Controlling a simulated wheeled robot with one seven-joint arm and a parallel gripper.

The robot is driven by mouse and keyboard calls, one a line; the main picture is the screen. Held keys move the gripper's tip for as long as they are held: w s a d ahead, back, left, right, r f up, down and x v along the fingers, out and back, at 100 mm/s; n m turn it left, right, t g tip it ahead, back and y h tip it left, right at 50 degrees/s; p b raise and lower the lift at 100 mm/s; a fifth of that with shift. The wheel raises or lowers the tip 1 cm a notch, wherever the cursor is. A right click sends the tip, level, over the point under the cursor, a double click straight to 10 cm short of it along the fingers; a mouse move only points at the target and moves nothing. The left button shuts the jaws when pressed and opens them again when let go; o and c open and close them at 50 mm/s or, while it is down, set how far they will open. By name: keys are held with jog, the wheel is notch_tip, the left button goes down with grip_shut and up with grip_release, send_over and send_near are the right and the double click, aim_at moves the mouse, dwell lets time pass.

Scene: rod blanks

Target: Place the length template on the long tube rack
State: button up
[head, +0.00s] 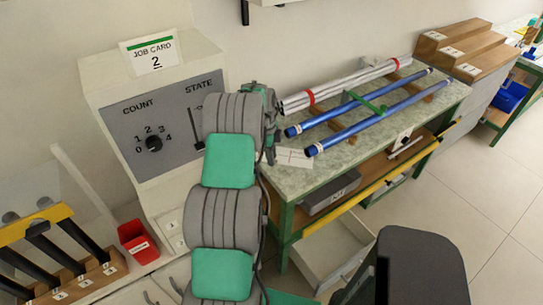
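Silver tubes (335,87) bundled with red bands lie on the speckled bench top at right. Two blue tubes (385,115) lie beside them, with a green piece (367,104) across them. Wooden supports (341,130) show under the tubes; I cannot tell whether this is the long tube rack. I cannot pick out the length template for sure. My gripper (271,140) is at the bench's left end, left of the tube ends, mostly hidden behind my arm. Whether it is open or holds anything does not show.
A grey control panel (135,100) with a job card "2" (150,53) stands at left. A red bin (138,242) and a numbered wooden rack (75,283) are below it. Stepped wooden blocks (452,51) stand beyond the bench. A yellow rail (345,207) runs along the bench front. Floor at right is clear.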

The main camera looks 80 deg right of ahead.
notch_tip(320, 180, up, 12)
jog(key=w+b, duration=0.1)
jog(key=shift+w+b, duration=0.2)
jog(key=shift+b, duration=0.2)
jog(key=shift+r, duration=0.1)
